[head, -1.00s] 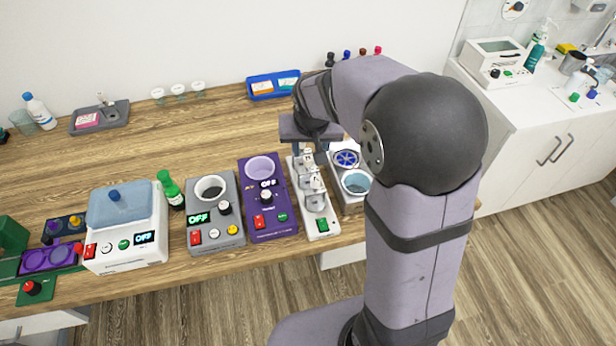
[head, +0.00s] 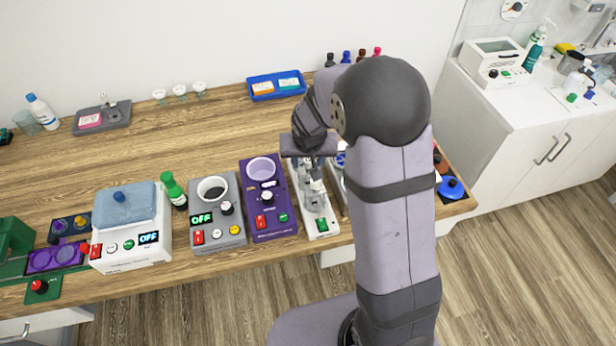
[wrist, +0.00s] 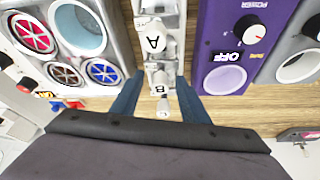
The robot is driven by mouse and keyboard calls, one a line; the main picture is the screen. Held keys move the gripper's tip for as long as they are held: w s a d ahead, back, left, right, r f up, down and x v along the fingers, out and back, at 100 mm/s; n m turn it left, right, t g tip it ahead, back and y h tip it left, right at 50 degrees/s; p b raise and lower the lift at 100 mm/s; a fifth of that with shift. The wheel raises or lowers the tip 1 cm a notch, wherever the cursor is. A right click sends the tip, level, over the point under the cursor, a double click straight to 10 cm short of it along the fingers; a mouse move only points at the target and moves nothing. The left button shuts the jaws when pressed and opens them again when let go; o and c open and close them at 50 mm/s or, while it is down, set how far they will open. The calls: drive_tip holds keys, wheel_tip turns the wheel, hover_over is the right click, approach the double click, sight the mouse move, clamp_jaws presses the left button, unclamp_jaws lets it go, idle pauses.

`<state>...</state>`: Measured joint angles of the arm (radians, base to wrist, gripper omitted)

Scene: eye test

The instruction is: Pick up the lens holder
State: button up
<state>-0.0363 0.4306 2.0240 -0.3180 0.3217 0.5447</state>
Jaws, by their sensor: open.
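A narrow white unit (head: 321,224) stands between the purple device and a light box; in the wrist view its upright grey-white parts carry the letters A and B (wrist: 154,43). I take one of these parts to be the lens holder, but cannot tell which. My gripper (head: 312,170) is over the far end of this unit, pointing down. In the wrist view its two blue-grey fingers (wrist: 158,85) are apart, one on each side of the unit's end part with a small knob (wrist: 162,106). They hold nothing. My wrist and arm hide part of the unit.
A purple device (head: 267,215) stands close on the left, with a grey device (head: 228,237) beyond it. The light box with round coloured openings (wrist: 82,72) is close on the other side, mostly hidden by my arm. The wooden table (head: 210,130) behind is largely clear.

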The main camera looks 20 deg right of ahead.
clamp_jaws()
wheel_tip(320, 180, up, 10)
drive_tip(key=shift+b, duration=1.15)
drive_tip(key=s+d+p, duration=0.1)
drive_tip(key=s+d, duration=0.2)
drive_tip(key=d, duration=0.7)
drive_tip(key=s+d+p, duration=0.2)
drive_tip(key=s+d, duration=0.1)
drive_tip(key=d, duration=0.7)
drive_tip(key=shift+s+d+r, duration=0.3)
drive_tip(key=shift+s+d, duration=0.05)
